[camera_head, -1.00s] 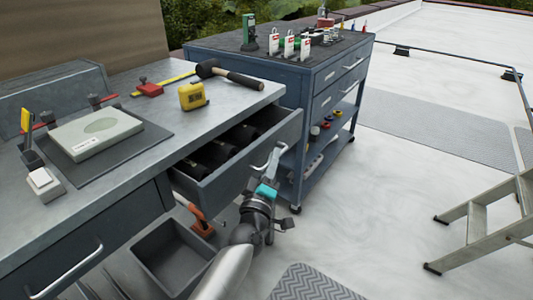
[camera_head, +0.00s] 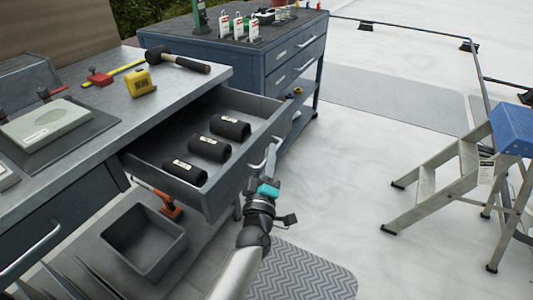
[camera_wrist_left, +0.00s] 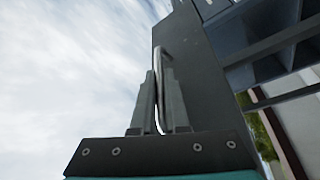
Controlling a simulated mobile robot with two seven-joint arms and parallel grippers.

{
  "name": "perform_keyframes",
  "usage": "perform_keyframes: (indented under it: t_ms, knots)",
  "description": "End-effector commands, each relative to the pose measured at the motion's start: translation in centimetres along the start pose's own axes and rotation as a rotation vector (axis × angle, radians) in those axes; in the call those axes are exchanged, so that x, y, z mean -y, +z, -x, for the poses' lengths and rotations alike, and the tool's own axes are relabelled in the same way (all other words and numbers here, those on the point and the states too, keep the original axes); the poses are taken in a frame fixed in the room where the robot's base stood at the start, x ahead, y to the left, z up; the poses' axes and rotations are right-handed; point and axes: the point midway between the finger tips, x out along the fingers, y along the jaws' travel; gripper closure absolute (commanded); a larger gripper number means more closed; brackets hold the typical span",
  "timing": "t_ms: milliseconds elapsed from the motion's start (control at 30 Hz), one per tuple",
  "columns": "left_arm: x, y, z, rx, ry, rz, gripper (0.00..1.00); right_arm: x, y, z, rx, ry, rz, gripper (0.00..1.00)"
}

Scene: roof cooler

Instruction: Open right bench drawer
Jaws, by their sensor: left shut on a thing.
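The right bench drawer (camera_head: 217,184) stands pulled well out from the bench, with three black cylinders (camera_head: 208,149) lying in it. Its metal handle (camera_head: 268,160) is on the drawer front. My left gripper (camera_head: 268,178) is shut on this handle. In the left wrist view the two fingers (camera_wrist_left: 160,108) close around the handle bar (camera_wrist_left: 158,70), and the grey drawer front (camera_wrist_left: 192,90) rises beside it. My right gripper is in neither view.
A yellow tape measure (camera_head: 140,83) and a mallet (camera_head: 178,60) lie on the bench top (camera_head: 190,88). A blue tool cart (camera_head: 292,66) stands behind the drawer. A dark bin (camera_head: 145,241) sits below. A stepladder (camera_head: 450,175) stands at right, with clear floor between.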

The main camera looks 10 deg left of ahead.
Motion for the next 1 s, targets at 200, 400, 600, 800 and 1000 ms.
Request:
perform_keyframes:
  t_ms: [200, 400, 600, 800, 1000]
  knots:
    - [0.1, 0.1, 0.1, 0.001, -0.002, 0.000, 1.00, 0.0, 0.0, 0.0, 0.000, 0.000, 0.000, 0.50]
    - [0.1, 0.0, 0.0, 0.000, -0.002, 0.000, 0.75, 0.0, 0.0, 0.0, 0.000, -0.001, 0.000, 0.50]
    - [0.1, 0.0, 0.1, 0.000, -0.001, 0.000, 0.75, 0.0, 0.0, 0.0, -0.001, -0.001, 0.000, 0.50]
    - [0.1, 0.0, 1.4, 0.001, -0.003, -0.002, 0.75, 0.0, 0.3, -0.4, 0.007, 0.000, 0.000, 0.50]
    - [0.0, -0.1, 5.1, 0.004, -0.005, -0.002, 0.75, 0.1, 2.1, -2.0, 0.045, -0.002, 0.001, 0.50]
